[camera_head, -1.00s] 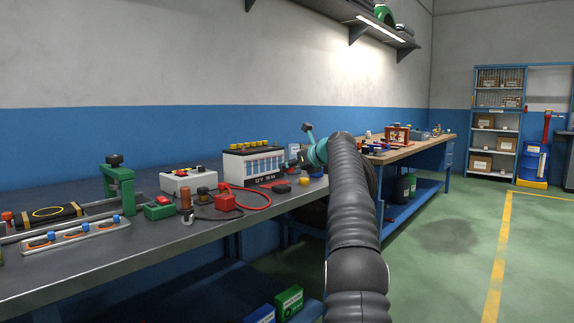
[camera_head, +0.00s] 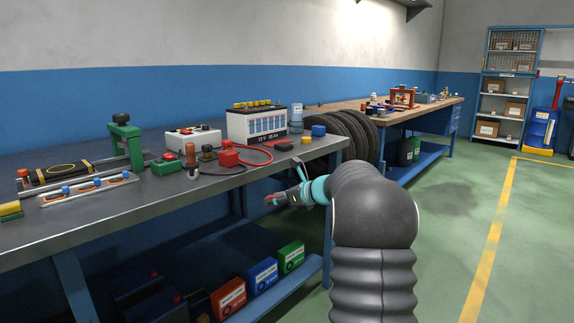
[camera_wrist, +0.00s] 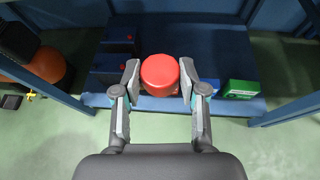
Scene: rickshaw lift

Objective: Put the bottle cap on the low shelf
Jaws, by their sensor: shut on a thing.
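My gripper (camera_head: 284,198) is in front of the near workbench, just below its top near the right end. In the wrist view my gripper (camera_wrist: 160,78) is shut on a round red cap (camera_wrist: 160,72), with one finger on each side. In the head view only a small red bit of the cap (camera_head: 270,199) shows at the fingertips. The low blue shelf (camera_head: 290,284) is under the bench, below my gripper. In the wrist view the low shelf (camera_wrist: 205,42) lies beneath and beyond the cap, with bare room in its middle.
Red (camera_head: 229,298), blue (camera_head: 262,274) and green (camera_head: 291,257) boxes stand on the shelf's right part. Dark batteries (camera_head: 150,300) are to the left. A blue bench leg (camera_head: 328,235) stands at the right end. The bench top (camera_head: 130,215) overhangs the shelf.

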